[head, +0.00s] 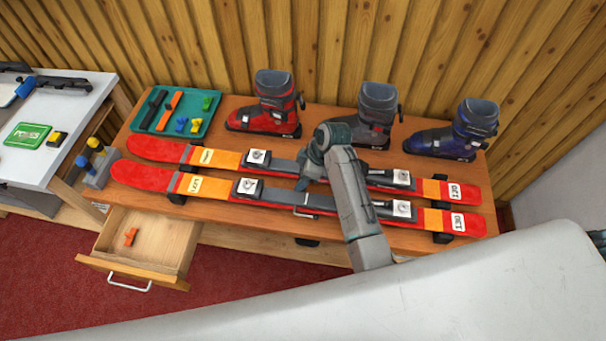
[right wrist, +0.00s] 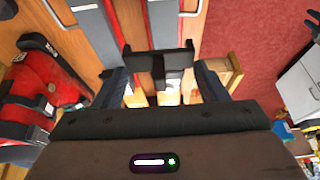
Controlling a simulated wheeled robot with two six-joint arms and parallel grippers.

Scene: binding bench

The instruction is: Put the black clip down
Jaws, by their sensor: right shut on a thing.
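My right gripper (right wrist: 162,82) is shut on the black clip (right wrist: 158,62), which sits between its two dark fingers in the right wrist view. In the head view my right arm reaches in from the lower right. Its gripper (head: 303,178) is over the middle of the two skis, and the clip is hidden there. I cannot tell whether the clip touches anything below it. My left gripper is not in view.
Two red and orange skis (head: 220,188) lie across the wooden bench. A teal tray (head: 207,132) with small coloured parts stands at the back left. Red (head: 262,118), grey (head: 372,135) and blue (head: 440,141) boots line the back. An open drawer (head: 165,240) holds an orange piece.

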